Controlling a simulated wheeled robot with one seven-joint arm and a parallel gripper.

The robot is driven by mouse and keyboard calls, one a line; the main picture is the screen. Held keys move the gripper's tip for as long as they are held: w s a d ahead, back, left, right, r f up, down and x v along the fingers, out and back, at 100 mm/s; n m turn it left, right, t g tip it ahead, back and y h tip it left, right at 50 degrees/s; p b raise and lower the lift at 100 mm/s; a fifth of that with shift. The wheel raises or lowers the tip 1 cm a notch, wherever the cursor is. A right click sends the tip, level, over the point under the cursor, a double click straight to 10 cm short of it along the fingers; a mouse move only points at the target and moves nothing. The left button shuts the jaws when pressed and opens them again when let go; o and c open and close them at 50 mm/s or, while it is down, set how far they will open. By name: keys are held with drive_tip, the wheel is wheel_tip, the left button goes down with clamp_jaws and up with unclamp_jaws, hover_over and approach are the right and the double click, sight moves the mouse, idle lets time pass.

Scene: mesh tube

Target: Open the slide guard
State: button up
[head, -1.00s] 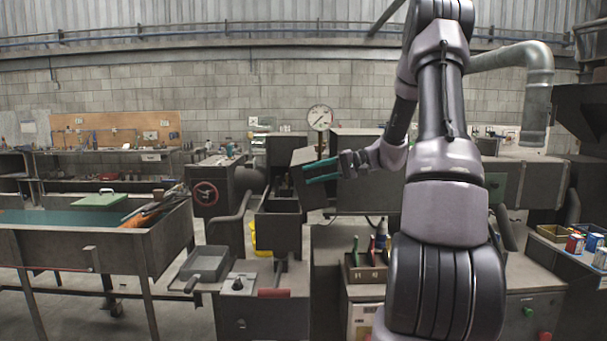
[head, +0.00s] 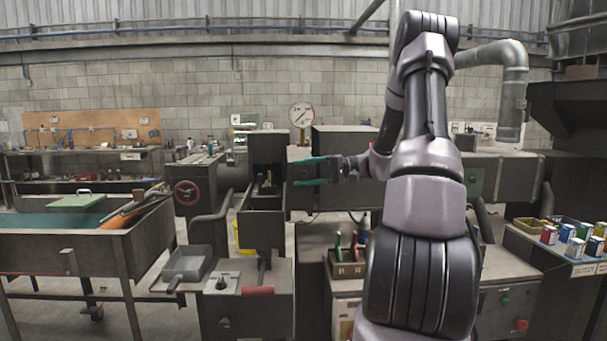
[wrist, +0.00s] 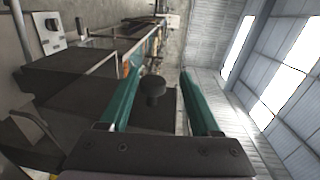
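The slide guard appears to be the dark grey box-like panel (head: 302,202) left of my arm in the head view. In the wrist view, a dark panel (wrist: 160,121) with a round black knob (wrist: 153,88) is in front of my gripper. My gripper (head: 304,171) is open, its teal fingers one above the other in front of the panel. In the wrist view my gripper (wrist: 159,71) has one finger on each side of the knob, with gaps showing on both sides. My gripper hides the knob in the head view.
A round gauge (head: 301,115) stands behind the panel. An open dark housing (head: 266,190) is just left of it. A small tool box (head: 348,268) sits on the bench below. A grey pan (head: 187,264) and a green-lined table (head: 60,240) are at left.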

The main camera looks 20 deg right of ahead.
drive_tip(key=shift+d, duration=0.1)
idle(0.3)
drive_tip(key=f+v, duration=0.1)
drive_tip(key=v, duration=0.9)
drive_tip(key=shift+d+r, duration=0.35)
drive_tip(key=shift+r, duration=0.15)
drive_tip(key=shift+s, duration=0.15)
drive_tip(key=shift+f, duration=0.1)
drive_tip(key=c, duration=0.5)
drive_tip(key=shift+s+d+f+m+t, duration=0.2)
drive_tip(key=shift+d+f+m+t, duration=0.15)
drive_tip(key=shift+m+t, duration=0.45)
clamp_jaws()
drive_tip(key=s+d+f+m+t+h, duration=0.2)
drive_tip(key=d+f+m+t+h, duration=0.4)
drive_tip(key=d+m+t, duration=0.5)
drive_tip(key=w+a+r+h, duration=0.1)
drive_tip(key=w+a+r, duration=0.3)
drive_tip(key=w+a, duration=0.5)
drive_tip(key=shift+w+a+r+n+t, duration=0.15)
drive_tip(key=shift+w+a+n+t, duration=0.1)
drive_tip(key=shift+a+n+t, duration=0.15)
